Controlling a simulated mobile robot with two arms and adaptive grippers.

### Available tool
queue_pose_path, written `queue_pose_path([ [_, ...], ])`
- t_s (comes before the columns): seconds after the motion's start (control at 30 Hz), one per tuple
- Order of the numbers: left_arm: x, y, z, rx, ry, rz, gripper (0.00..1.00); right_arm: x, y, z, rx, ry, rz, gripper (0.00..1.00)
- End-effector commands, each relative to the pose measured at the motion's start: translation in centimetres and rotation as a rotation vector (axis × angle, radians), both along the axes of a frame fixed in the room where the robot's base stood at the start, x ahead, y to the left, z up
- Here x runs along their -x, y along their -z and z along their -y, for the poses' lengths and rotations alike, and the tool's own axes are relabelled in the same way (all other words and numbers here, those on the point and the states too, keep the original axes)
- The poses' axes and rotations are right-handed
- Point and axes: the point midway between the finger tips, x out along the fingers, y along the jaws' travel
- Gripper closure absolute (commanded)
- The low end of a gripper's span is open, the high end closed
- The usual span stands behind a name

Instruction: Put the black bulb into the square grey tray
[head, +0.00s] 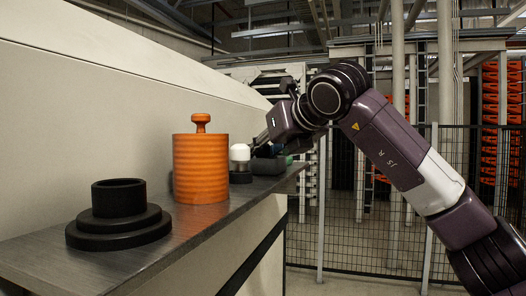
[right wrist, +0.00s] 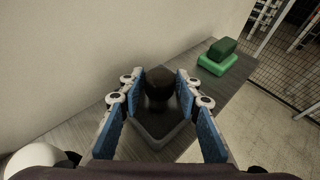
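The black bulb (right wrist: 158,82) stands upright in the square grey tray (right wrist: 150,138), seen in the right wrist view. My right gripper (right wrist: 159,78) is open, with its blue-padded fingers on either side of the bulb and a visible gap on each side. In the head view, my right gripper (head: 266,146) reaches down over the far end of the shelf, at the grey tray (head: 268,166). The bulb is hidden there behind the gripper and the white-topped piece. My left gripper is not in view.
A white knob on a black base (head: 240,156) stands just before the tray. Nearer on the narrow shelf (head: 150,255) are an orange ribbed cylinder (head: 200,168) and a black stepped ring (head: 118,220). A green block (right wrist: 218,60) lies beyond the tray. A wall runs along the left.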

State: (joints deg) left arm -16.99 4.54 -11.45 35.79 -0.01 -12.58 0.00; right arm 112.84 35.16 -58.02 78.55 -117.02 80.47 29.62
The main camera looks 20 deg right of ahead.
Motion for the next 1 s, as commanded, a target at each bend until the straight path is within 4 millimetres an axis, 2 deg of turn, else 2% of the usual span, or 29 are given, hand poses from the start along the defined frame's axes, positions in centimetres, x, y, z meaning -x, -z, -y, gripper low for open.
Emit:
queue_pose_path([
  [0.33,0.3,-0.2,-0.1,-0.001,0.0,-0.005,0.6,0.2,-0.5,0.0,0.0,0.0,0.001,0.69],
  [0.47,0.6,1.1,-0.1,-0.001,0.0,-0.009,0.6,2.2,-1.0,0.4,-0.002,0.0,0.004,0.69],
  [0.8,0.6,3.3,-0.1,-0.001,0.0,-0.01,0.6,8.7,-3.8,1.5,-0.001,0.0,0.003,0.69],
  [1.0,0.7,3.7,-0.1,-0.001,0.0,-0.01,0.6,10.6,-4.7,1.8,0.0,0.0,0.001,0.69],
])
